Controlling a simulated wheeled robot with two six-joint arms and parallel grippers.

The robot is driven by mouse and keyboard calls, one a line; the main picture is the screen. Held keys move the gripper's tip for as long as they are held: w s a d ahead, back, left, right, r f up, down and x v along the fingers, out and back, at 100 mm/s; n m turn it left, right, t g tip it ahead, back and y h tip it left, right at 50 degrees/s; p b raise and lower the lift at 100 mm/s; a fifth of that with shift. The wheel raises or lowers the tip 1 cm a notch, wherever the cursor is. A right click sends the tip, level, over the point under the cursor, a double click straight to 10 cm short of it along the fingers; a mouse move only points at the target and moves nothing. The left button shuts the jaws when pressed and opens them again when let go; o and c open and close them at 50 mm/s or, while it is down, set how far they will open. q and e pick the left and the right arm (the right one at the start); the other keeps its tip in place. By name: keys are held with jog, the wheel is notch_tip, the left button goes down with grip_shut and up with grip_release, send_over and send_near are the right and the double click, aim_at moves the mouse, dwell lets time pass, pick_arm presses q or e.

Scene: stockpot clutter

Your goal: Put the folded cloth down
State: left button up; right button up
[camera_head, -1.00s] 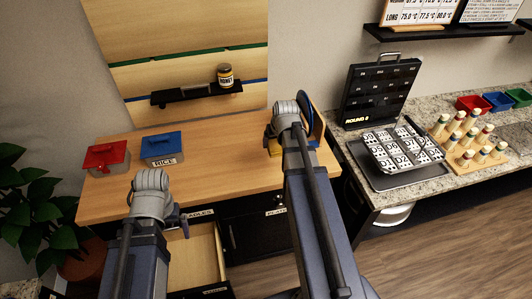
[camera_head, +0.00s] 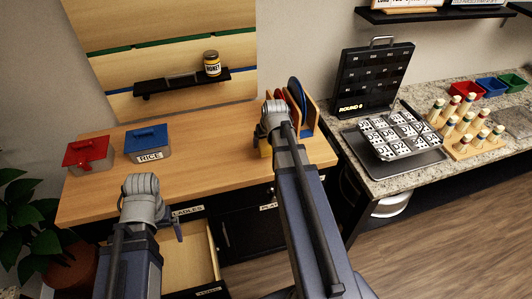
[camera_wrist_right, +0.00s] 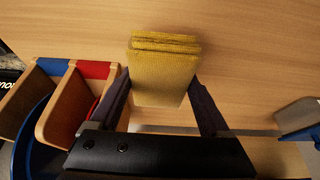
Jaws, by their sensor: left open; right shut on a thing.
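The folded cloth is a thick yellow pad (camera_wrist_right: 162,75), seen in the right wrist view against the wooden counter. My right gripper (camera_wrist_right: 162,100) is shut on it, with one dark finger at each side. I cannot tell whether the cloth touches the counter.
A wooden plate rack (camera_head: 311,118) with blue and red plates stands just right of my right gripper. A red box (camera_head: 88,152) and a blue-lidded RICE box (camera_head: 149,142) stand at the counter's left. The middle counter (camera_head: 205,145) is clear. A drawer (camera_head: 198,258) is open below.

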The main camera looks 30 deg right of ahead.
jog(key=shift+f+b, duration=1.8)
jog(key=shift+b, duration=0.05)
jog(key=shift+f, duration=0.25)
jog(key=o, duration=1)
jog(key=shift+r, duration=0.1)
jog(key=shift+r, duration=0.1)
jog(key=shift+s+r+p, duration=0.2)
jog(key=shift+r+p, duration=0.35)
jog(key=p+v, duration=1)
jog(key=v, duration=0.1)
jog(key=shift+f, duration=0.15)
